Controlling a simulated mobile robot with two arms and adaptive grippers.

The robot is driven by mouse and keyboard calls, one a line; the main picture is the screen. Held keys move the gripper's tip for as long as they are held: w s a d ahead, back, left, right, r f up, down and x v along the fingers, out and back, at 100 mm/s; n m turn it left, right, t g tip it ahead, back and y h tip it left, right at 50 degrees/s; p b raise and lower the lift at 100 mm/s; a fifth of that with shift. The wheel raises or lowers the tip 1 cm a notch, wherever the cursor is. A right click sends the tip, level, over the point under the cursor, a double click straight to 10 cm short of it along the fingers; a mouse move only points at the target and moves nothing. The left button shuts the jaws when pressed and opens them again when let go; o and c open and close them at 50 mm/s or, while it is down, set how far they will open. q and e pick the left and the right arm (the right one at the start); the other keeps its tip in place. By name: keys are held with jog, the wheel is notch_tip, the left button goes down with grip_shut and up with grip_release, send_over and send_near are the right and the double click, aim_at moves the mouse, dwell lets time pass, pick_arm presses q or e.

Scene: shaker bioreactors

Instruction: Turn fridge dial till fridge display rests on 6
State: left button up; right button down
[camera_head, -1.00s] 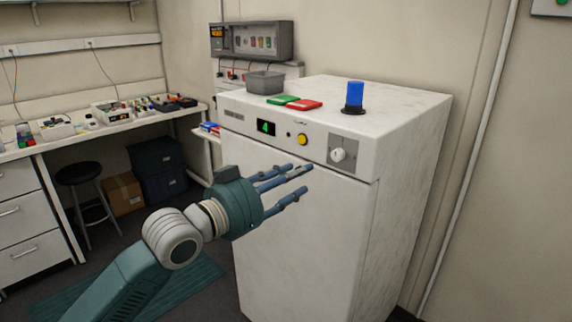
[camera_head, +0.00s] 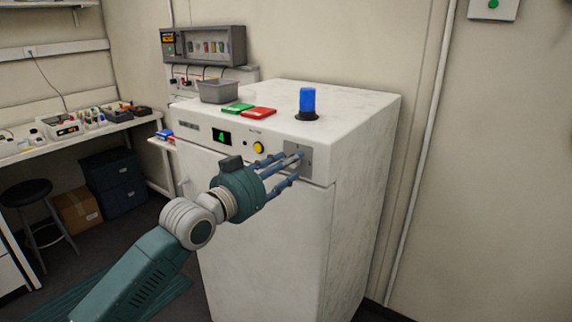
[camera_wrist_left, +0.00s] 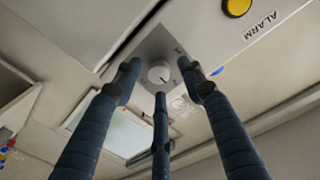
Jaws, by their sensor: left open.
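The white fridge (camera_head: 255,235) stands ahead, with its green-lit display (camera_head: 221,137) on the front panel reading 4. The fridge dial sits on a grey square plate (camera_head: 304,149) at the right of the panel. In the head view the fingers mostly hide the dial; in the left wrist view it shows as a white round knob (camera_wrist_left: 159,73). My left gripper (camera_head: 292,167) is open, its blue fingers reaching toward the plate. In the left wrist view its three fingers spread around the knob, with visible gaps; contact cannot be told. My right gripper is not in view.
A yellow alarm button (camera_head: 258,148) sits left of the dial. On the fridge top are a blue beacon (camera_head: 307,101), a red block (camera_head: 259,113), a green block (camera_head: 237,109) and a grey bin (camera_head: 218,92). A cluttered bench stands at left.

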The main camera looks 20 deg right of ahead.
pick_arm(q)
grip_shut()
jog(key=shift+r, duration=0.1)
dwell(0.4)
jog(key=shift+r+n, duration=0.1)
jog(key=shift+n, duration=0.3)
jog(key=shift+a+n+t+p, duration=0.1)
jog(key=shift+n+t+p, duration=0.15)
jog(key=shift+n+p, duration=2.85)
jog(key=shift+a+n+t+p, duration=0.2)
jog(key=shift+n+p, duration=0.75)
jog(key=shift+n, duration=4.25)
jog(key=shift+w+d, duration=0.1)
jog(key=shift+d, duration=0.05)
